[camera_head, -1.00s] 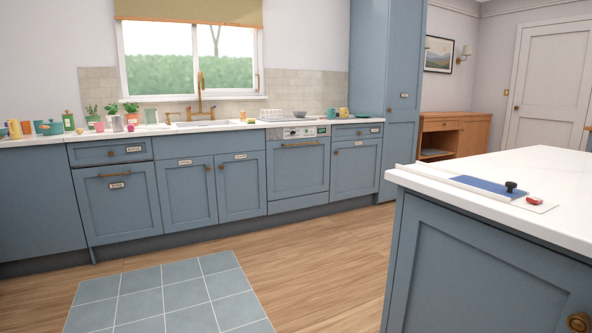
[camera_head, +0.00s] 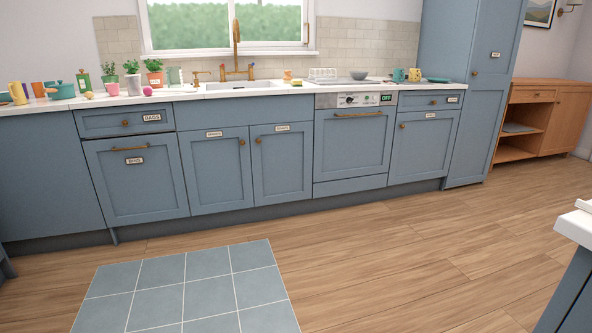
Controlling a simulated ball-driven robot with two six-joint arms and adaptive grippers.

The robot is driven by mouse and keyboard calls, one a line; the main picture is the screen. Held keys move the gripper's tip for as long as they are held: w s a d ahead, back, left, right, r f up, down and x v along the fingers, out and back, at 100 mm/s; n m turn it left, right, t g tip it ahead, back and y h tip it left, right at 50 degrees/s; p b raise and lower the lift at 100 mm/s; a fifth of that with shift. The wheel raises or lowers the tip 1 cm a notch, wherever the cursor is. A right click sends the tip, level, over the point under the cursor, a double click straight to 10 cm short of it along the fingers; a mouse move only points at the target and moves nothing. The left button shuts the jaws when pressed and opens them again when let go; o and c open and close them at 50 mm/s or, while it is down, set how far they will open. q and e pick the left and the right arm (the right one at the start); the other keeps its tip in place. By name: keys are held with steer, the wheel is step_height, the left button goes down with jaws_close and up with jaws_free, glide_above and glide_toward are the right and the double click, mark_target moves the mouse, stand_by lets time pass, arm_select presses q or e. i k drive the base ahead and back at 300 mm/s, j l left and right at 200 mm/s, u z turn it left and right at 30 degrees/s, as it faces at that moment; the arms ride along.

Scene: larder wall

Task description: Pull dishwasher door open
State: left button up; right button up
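The dishwasher door (camera_head: 352,149) is a blue panel in the row of base cabinets, right of the middle. It is shut. A brass bar handle (camera_head: 358,115) runs across its top. Above it is a silver control strip (camera_head: 356,100) with a dial and a small dark display with green lettering. Neither of my grippers is in the head view.
Open wood floor (camera_head: 400,250) lies before the cabinets, with a blue tiled patch (camera_head: 190,290) at the lower left. A white-topped island corner (camera_head: 575,225) stands at the right edge. A tall blue cabinet (camera_head: 478,120) stands right of the base cabinets.

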mark_target(350, 142)
steer(key=i+j, duration=0.1)
steer(key=i, duration=0.5)
steer(key=i+j, duration=0.1)
steer(key=i, duration=1.1)
steer(key=i+l+z, duration=0.15)
steer(key=i+z, duration=0.2)
steer(key=i, duration=0.45)
steer(key=i+j+z, duration=0.1)
steer(key=i+z, duration=0.3)
steer(key=i, duration=0.35)
